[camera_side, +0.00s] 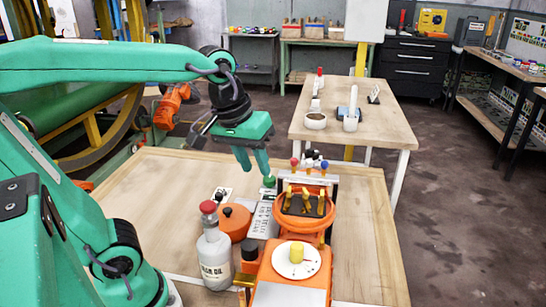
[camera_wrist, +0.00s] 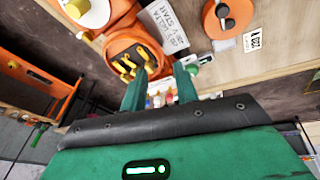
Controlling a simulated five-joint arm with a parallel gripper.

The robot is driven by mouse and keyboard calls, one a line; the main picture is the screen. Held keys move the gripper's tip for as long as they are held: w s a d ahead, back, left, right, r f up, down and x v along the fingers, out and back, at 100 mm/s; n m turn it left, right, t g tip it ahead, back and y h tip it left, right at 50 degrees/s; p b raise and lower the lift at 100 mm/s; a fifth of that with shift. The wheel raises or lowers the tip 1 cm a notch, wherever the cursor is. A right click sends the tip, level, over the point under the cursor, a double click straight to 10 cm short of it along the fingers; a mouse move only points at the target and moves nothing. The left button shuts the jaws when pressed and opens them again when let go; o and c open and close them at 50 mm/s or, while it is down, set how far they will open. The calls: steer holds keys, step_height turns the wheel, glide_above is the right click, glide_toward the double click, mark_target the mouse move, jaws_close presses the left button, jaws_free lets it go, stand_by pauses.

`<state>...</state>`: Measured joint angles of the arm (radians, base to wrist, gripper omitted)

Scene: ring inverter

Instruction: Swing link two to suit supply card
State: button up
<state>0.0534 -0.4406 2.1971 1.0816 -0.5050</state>
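The orange round housing (camera_side: 298,222) holds a black block with several upright yellow links (camera_side: 305,201) on it. The links also show in the wrist view (camera_wrist: 131,67), left of my fingertips; which one is link two is not marked. A pale printed card (camera_side: 264,220) lies left of the housing. In the wrist view the card (camera_wrist: 168,28) carries text that seems to include "STAR". My gripper (camera_side: 254,172) hangs above and left of the housing, fingers apart. In the wrist view my gripper (camera_wrist: 160,70) has nothing between its fingers.
A green knob (camera_side: 269,182) stands close below my fingertips. Several coloured-top pegs (camera_side: 310,161) stand behind the housing. A white bottle (camera_side: 215,258), an orange pot (camera_side: 235,221) and a white dial (camera_side: 296,258) crowd the near side. The bench (camera_side: 365,240) is clear on the right.

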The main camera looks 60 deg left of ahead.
mark_target(305, 190)
steer(key=shift+w+d+r+n+g, duration=0.1)
steer(key=shift+w+d+n+g, duration=0.5)
steer(key=shift+w+n, duration=1)
steer(key=shift+w+d+r+n+g, duration=0.1)
steer(key=shift+w+d+n+g, duration=0.55)
steer(key=shift+w+n, duration=0.9)
steer(key=shift+w+d+r+n+g, duration=0.1)
steer(key=shift+w+d+n+g, duration=0.6)
steer(key=shift+w, duration=1.4)
steer(key=shift+f+n+t, duration=0.15)
steer(key=shift+n+t, duration=0.1)
steer(key=shift+n, duration=0.1)
steer(key=shift+f, duration=3.8)
steer(key=shift+c, duration=0.4)
jaws_close()
